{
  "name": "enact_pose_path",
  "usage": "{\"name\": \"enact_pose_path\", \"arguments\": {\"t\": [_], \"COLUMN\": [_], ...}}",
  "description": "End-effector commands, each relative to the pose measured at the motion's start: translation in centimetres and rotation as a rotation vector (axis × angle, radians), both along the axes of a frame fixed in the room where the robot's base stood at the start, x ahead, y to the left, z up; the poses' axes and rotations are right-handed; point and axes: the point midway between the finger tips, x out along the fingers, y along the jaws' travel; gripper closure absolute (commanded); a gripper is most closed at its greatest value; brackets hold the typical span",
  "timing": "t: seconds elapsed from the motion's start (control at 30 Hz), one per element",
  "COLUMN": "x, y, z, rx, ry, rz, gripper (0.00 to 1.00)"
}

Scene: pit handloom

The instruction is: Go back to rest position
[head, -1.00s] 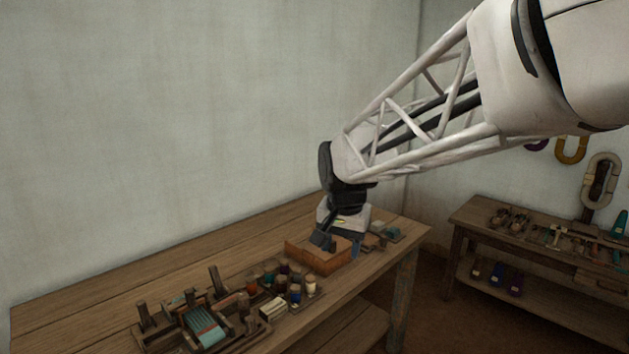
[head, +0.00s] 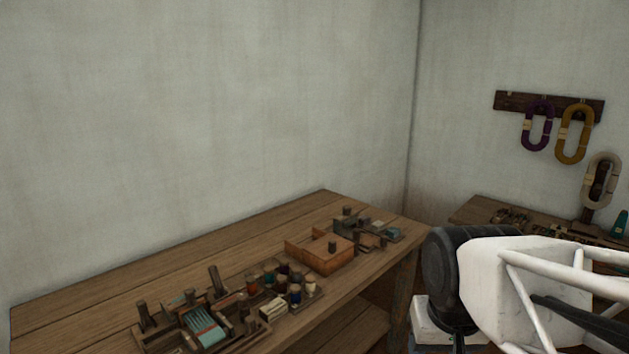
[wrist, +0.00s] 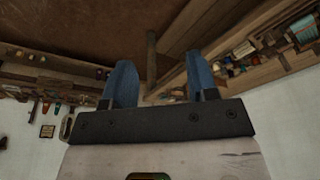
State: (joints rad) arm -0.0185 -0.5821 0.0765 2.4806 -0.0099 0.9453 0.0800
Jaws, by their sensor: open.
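In the wrist view my gripper (wrist: 162,88) shows two blue fingers standing apart with nothing between them. In the head view my arm is at the lower right, in front of the right end of the wooden bench, and its fingers are below the picture edge. The gripper is well away from the box.
The long wooden bench (head: 130,288) also holds a small loom (head: 203,325), several thread spools (head: 270,279) and small tools. A second table (head: 475,211) stands at the right wall. Yarn hanks (head: 572,135) hang on a wall rack (head: 549,105). The bench's back half is bare.

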Motion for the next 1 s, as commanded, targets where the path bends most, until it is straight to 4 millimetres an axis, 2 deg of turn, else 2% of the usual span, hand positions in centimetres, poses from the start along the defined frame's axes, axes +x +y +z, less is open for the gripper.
{"name": "enact_pose_path", "arguments": {"t": [0.1,0.3,1.0], "x": [-1.8,-2.9,-3.0], "y": [-0.5,-0.9,-0.8], "z": [-0.7,-1.3,-1.3], "rx": [-0.007,-0.015,-0.015], "ry": [-0.007,-0.010,-0.010], "rz": [0.018,0.035,0.035], "gripper": [0.47,0.47,0.47]}}
